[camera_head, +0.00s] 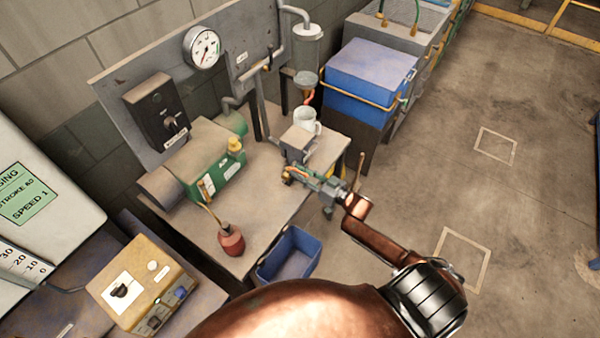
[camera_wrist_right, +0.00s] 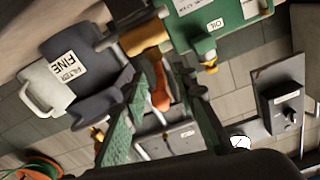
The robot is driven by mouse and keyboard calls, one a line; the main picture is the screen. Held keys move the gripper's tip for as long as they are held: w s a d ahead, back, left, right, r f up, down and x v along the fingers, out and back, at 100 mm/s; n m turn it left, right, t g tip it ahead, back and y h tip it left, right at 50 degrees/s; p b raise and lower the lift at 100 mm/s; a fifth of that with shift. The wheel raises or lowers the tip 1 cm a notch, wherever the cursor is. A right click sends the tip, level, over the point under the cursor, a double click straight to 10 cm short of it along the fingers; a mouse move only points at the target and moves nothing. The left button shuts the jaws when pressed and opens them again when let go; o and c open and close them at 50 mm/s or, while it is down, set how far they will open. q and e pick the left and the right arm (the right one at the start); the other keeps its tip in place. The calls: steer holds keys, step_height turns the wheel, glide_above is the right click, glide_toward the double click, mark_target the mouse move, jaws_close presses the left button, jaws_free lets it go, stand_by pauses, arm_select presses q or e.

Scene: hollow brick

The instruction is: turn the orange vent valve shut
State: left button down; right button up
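The orange vent valve (camera_wrist_right: 160,90) shows in the right wrist view as a short orange handle between my fingers, near a brass-coloured fitting (camera_wrist_right: 145,40). In the head view a small orange bit (camera_head: 288,178) shows at my fingertips, partly hidden. My right gripper (camera_head: 303,178) is beside the grey filter block (camera_head: 297,143). In the wrist view its two green-padded fingers (camera_wrist_right: 165,108) stand apart on either side of the handle. I cannot tell whether they touch it. My left gripper is not in view.
A green pump (camera_head: 215,160) and a red oil can (camera_head: 231,240) are on the bench to the left. A blue bin (camera_head: 290,255) is below the bench front. A pressure gauge (camera_head: 203,47) is on the back panel.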

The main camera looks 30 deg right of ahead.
steer(key=shift+c, duration=0.4)
jaws_close()
